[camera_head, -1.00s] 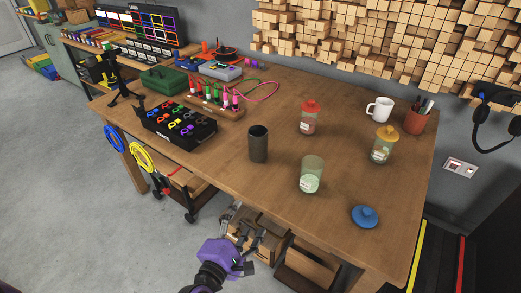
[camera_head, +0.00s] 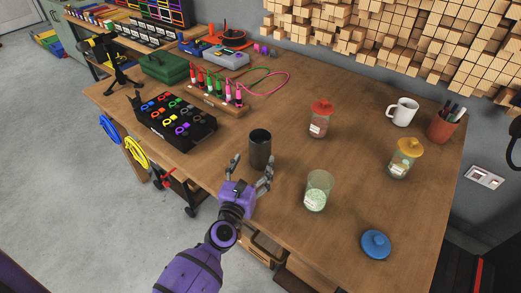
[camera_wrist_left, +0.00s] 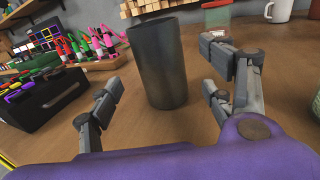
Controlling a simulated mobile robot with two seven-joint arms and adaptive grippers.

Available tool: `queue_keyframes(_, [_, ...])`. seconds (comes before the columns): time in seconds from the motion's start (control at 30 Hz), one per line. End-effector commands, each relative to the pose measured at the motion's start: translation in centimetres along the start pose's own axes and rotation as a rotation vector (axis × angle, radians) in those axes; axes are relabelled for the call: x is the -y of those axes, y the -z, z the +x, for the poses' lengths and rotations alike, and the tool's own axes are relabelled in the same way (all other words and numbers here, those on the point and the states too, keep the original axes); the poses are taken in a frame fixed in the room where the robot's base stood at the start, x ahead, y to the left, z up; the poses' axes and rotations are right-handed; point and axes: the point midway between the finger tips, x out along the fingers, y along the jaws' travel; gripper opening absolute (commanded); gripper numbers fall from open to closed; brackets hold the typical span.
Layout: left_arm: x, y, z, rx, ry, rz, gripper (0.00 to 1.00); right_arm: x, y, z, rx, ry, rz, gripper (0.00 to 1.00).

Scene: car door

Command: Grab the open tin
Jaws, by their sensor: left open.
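A dark grey, open-topped cylinder (camera_head: 260,150) stands upright on the wooden table. An open glass jar (camera_head: 317,192) with pale green contents stands to its right, and a blue lid (camera_head: 375,244) lies apart from it on the table. My left gripper (camera_head: 252,163) is open and empty just in front of the dark cylinder. In the left wrist view the cylinder (camera_wrist_left: 158,65) stands upright beyond and between the spread fingers, with no clear contact. The green jar is only partly visible at that view's right edge. My right gripper is not in view.
A red-lidded jar (camera_head: 321,120), a yellow-lidded jar (camera_head: 404,158), a white mug (camera_head: 402,111) and a pen pot (camera_head: 443,126) stand to the right. A black tray (camera_head: 176,123) of coloured items lies left of the cylinder. The table between cylinder and jars is clear.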

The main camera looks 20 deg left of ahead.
Motion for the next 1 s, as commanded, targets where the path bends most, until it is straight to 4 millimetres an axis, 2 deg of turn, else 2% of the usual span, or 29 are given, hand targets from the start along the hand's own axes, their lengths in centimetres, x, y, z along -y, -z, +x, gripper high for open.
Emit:
queue_keyframes(0.03, [0.0, -0.1, 0.8, 0.002, 0.0, 0.002, 0.74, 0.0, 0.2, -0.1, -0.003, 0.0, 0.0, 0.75])
queue_keyframes(0.23, [0.0, 0.1, 2.1, 0.0, 0.0, 0.001, 0.74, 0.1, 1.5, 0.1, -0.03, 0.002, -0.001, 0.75])
queue_keyframes(0.33, [0.0, 0.1, 3.5, 0.002, 0.001, 0.005, 0.74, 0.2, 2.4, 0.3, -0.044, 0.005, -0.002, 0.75])
queue_keyframes(0.53, [0.0, 0.4, 6.3, 0.001, 0.001, 0.003, 0.74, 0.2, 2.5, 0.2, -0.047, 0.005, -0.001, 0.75])
queue_keyframes(0.83, [0.0, 0.5, 6.8, -0.001, 0.0, 0.001, 0.74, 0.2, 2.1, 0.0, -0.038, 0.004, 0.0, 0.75])
queue_keyframes(0.87, [0.0, 0.5, 6.8, -0.001, 0.0, 0.001, 0.72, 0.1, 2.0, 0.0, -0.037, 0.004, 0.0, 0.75])
queue_keyframes(1.0, [0.0, 0.5, 6.8, -0.001, 0.0, 0.001, 0.54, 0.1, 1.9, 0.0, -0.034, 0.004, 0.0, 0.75])
